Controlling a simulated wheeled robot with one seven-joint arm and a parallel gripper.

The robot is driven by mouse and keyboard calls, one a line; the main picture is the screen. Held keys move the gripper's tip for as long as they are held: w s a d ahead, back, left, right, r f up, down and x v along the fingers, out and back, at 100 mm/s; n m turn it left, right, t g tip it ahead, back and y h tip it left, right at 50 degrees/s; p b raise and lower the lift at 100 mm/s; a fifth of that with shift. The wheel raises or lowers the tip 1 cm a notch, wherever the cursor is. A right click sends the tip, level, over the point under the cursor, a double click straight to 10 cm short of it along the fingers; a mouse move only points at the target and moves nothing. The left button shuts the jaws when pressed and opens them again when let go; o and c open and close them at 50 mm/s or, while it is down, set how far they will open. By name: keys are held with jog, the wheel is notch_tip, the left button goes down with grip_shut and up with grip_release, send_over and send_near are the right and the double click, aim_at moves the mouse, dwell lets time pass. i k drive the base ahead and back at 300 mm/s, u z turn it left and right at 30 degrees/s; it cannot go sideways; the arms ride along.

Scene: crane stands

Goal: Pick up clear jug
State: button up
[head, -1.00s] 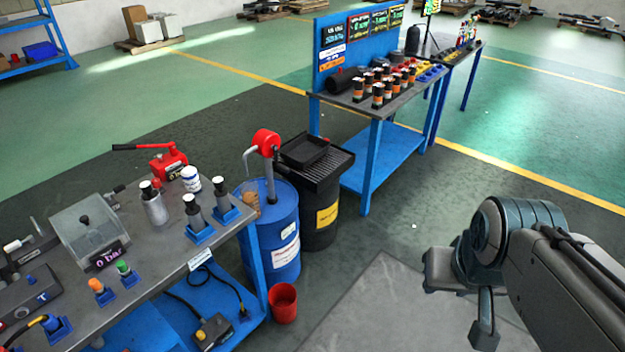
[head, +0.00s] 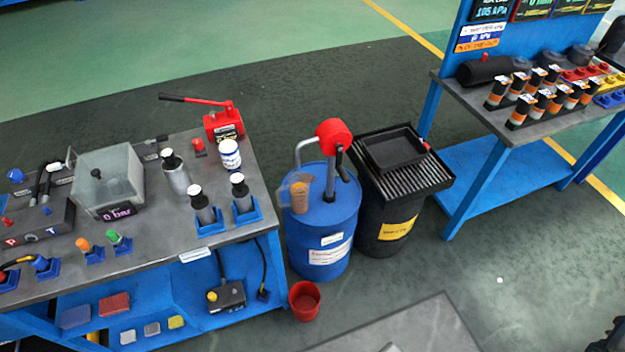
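A clear jug (head: 298,193) with amber-brown contents stands on top of the blue drum (head: 322,232), at the left side of the lid, beside the pump. It looks see-through, and its outline is faint against the drum. A pump with a red head (head: 334,138) and a curved grey spout rises from the drum just right of the jug. My gripper's fingers do not show. A dark piece at the lower right corner may be part of my arm, far from the jug.
A workbench (head: 150,240) with bottles and a clear box stands left of the drum. A black drum (head: 385,225) with a grated tray is close on the right. A red bucket (head: 304,300) sits on the floor in front. Open floor lies at lower right.

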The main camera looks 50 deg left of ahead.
aim_at(298, 186)
jog(key=u, duration=0.65)
jog(key=i, duration=0.9)
jog(key=u, duration=1.05)
jog(key=i, duration=0.25)
jog(key=u, duration=0.25)
